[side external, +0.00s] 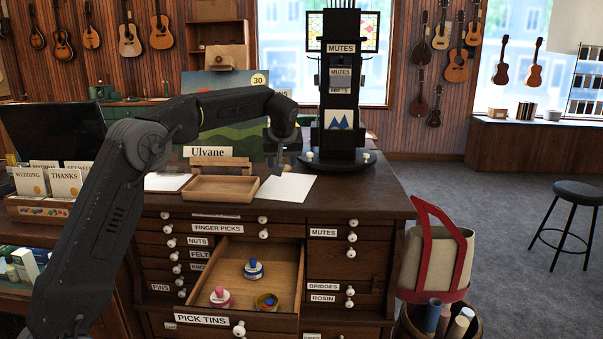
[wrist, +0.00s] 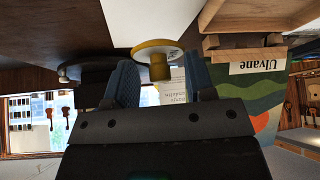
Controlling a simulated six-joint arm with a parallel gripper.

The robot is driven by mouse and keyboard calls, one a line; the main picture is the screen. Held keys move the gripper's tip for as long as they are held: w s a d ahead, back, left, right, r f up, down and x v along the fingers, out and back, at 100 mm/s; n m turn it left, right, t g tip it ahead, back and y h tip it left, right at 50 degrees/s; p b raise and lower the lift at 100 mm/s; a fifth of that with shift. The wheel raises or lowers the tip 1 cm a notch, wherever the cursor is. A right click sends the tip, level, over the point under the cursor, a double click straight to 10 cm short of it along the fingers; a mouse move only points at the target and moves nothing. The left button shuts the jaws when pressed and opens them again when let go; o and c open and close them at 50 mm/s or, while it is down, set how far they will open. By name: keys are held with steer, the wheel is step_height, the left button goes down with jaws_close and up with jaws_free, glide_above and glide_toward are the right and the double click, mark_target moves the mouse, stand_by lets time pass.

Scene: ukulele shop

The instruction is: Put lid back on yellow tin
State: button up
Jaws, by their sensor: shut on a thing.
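The yellow tin (side external: 266,302) stands lidless in the open drawer, at its front right, with blue pieces inside. My gripper (side external: 274,158) is above the cabinet top, well above and behind the drawer. In the wrist view, my gripper (wrist: 163,80) is shut on the yellow lid (wrist: 158,48), with the lid's yellow knob between the two blue fingers. I cannot make out the lid in the side view.
A pink tin (side external: 219,298) and a blue tin (side external: 253,270) with knobbed lids share the drawer (side external: 237,248). A wooden tray (side external: 221,189) and white paper (side external: 287,187) lie on the cabinet top. A dark MUTES stand (side external: 341,110) rises at right.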

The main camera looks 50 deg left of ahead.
steer(key=s+d+f+m+t+h, duration=0.1)
steer(key=s+d+f+m, duration=0.3)
steer(key=d, duration=0.5)
step_height(320, 180, down, 3)
steer(key=shift+s+d+r+t+h, duration=0.1)
steer(key=shift+s+d+t+h, duration=0.05)
steer(key=shift+s+t+h, duration=0.2)
steer(key=shift+m+t+h, duration=0.25)
steer(key=shift+m+h, duration=0.1)
steer(key=shift+m, duration=0.45)
steer(key=s+d+f, duration=0.1)
steer(key=d+f, duration=0.1)
steer(key=s+d+f, duration=0.3)
steer(key=d+f, duration=0.1)
steer(key=shift+s+d, duration=0.2)
steer(key=shift+d, duration=0.2)
steer(key=s+f+n+g, duration=0.2)
steer(key=n+g, duration=0.1)
steer(key=n, duration=0.5)
steer(key=s+a+f+n+g, duration=0.1)
steer(key=s+f+n+g, duration=0.1)
steer(key=n+g, duration=0.2)
steer(key=s+a+f+n+g, duration=0.1)
steer(key=n+g, duration=0.3)
steer(key=n, duration=0.7)
steer(key=shift+s+a+f+n, duration=0.1)
steer(key=shift+s+f+n, duration=0.3)
steer(key=shift+s, duration=0.3)
steer(key=shift+f, duration=3.2)
steer(key=shift+c, duration=0.2)
